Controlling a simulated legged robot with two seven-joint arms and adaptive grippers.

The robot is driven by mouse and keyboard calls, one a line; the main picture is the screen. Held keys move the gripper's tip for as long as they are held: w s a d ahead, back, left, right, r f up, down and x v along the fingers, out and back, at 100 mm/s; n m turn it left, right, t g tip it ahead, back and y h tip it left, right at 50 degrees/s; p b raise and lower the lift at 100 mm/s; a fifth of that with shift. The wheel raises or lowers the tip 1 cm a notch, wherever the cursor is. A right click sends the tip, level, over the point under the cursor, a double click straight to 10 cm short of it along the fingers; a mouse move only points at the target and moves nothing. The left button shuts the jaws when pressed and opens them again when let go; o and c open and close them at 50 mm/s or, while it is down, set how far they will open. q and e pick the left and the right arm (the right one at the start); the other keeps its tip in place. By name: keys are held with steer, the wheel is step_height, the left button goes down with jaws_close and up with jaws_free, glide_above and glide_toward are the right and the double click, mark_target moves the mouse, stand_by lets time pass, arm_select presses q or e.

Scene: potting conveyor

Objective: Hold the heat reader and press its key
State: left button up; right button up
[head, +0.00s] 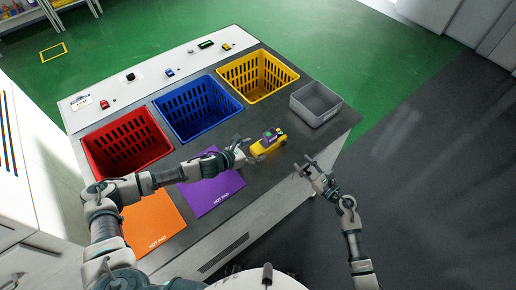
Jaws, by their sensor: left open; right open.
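The heat reader (268,147), a yellow device with a dark and purple upper part, lies on the dark worktop right of the purple mat. My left gripper (245,148) is open just left of the reader, with its fingertips close to it. Whether they touch it I cannot tell. My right gripper (304,168) is open and empty, to the right of the reader and apart from it, near the worktop's front right edge. The reader's key is too small to make out.
Red (127,148), blue (196,112) and yellow (257,78) baskets line the back. A grey bin (316,104) stands behind the reader at right. An orange mat (152,222) and a purple mat (211,187) lie in front. A white panel (150,84) with small devices runs behind the baskets.

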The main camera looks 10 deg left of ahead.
arm_select(q)
steer(key=shift+w+d+f, duration=0.25)
steer(key=shift+w, duration=0.2)
steer(key=shift+d, duration=0.8)
steer(key=c, duration=0.6)
steer(key=shift+a, duration=0.2)
steer(key=c, duration=0.8)
arm_select(e)
steer(key=shift+d, duration=0.35)
arm_select(q)
steer(key=shift+o, duration=0.2)
steer(key=shift+a, duration=0.4)
arm_select(e)
steer(key=shift+a, duration=0.35)
jaws_close()
arm_select(q)
steer(key=shift+d+f, duration=0.1)
steer(key=shift+d, duration=0.25)
arm_select(e)
steer(key=shift+d, duration=0.35)
arm_select(q)
steer(key=shift+a, duration=0.1)
arm_select(e)
steer(key=shift+a, duration=0.1)
